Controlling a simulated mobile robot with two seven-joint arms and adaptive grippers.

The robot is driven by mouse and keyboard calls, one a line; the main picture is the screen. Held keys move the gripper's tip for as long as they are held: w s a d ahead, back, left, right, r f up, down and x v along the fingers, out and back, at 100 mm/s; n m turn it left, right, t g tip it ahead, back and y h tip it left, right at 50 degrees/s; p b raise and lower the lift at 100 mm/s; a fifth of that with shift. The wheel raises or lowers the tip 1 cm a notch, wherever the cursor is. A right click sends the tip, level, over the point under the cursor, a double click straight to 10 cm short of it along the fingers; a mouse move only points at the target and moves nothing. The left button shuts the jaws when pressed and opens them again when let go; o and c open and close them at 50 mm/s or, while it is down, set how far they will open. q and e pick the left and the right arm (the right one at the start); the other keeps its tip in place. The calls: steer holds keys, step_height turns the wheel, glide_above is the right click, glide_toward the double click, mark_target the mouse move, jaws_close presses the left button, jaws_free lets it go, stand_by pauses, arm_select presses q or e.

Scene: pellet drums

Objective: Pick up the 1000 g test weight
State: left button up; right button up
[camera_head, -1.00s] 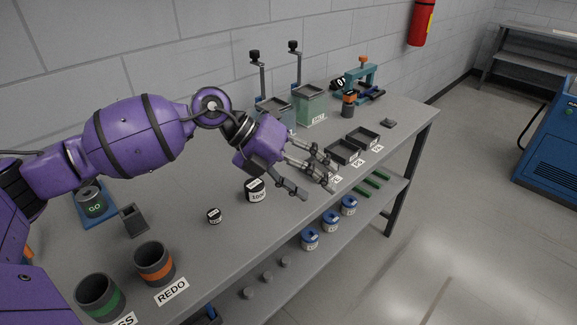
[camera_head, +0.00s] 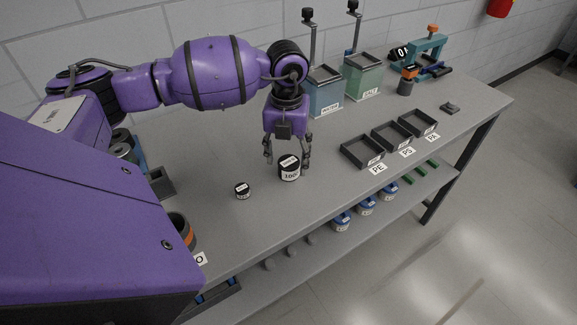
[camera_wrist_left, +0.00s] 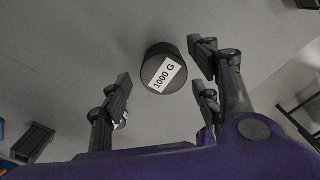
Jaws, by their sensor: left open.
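The 1000 g test weight (camera_head: 289,172) is a black cylinder with a white label, upright on the table. In the left wrist view the weight (camera_wrist_left: 160,70) shows from above, its label reading 1000 G. My left gripper (camera_head: 287,160) is open and points down at the weight, its fingers close to it in the head view. In the left wrist view the weight lies ahead of the gap between the open fingers (camera_wrist_left: 160,100), nearer the right-hand ones. Nothing is held. My right gripper is not in view.
A smaller black weight (camera_head: 242,191) stands to the left on the table (camera_head: 330,205). Black trays (camera_head: 362,152) lie to the right, and two hoppers (camera_head: 325,95) stand behind. A dark square holder (camera_head: 161,182) and an orange-banded cup (camera_head: 183,232) are at left.

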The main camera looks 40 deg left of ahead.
arm_select(q)
steer(key=shift+s+f, duration=0.1)
steer(key=shift+f, duration=1.15)
jaws_close()
steer(key=shift+r, duration=0.1)
